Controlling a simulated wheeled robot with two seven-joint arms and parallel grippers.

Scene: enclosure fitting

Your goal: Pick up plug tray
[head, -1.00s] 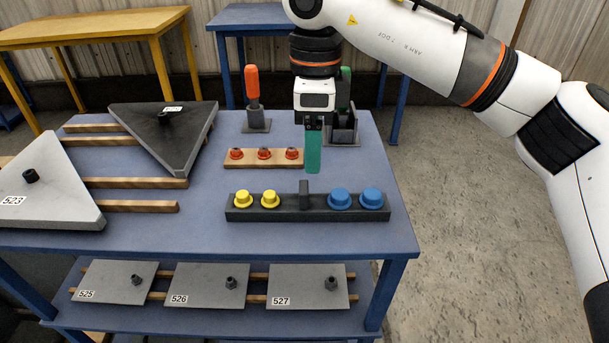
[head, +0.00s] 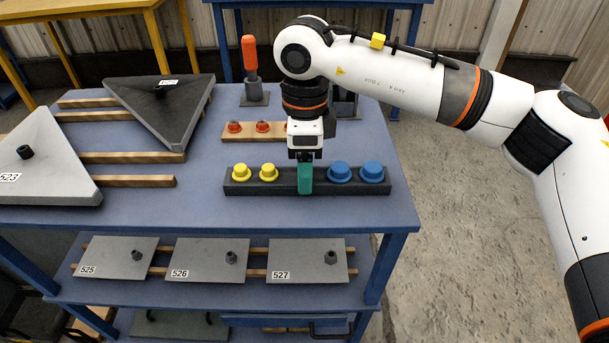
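The plug tray (head: 285,188) is a long dark bar on the blue table near its front edge. It holds two yellow plugs (head: 255,173) on the left and two blue plugs (head: 356,173) on the right. The tray rests level on the table. My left gripper is out of view.
A wooden strip with red plugs (head: 262,127) lies just behind the tray. An orange-handled tool (head: 250,58) stands in a holder further back. Grey triangular panels (head: 165,115) lie on wooden rails at left. Numbered plates (head: 207,261) are on the shelf below.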

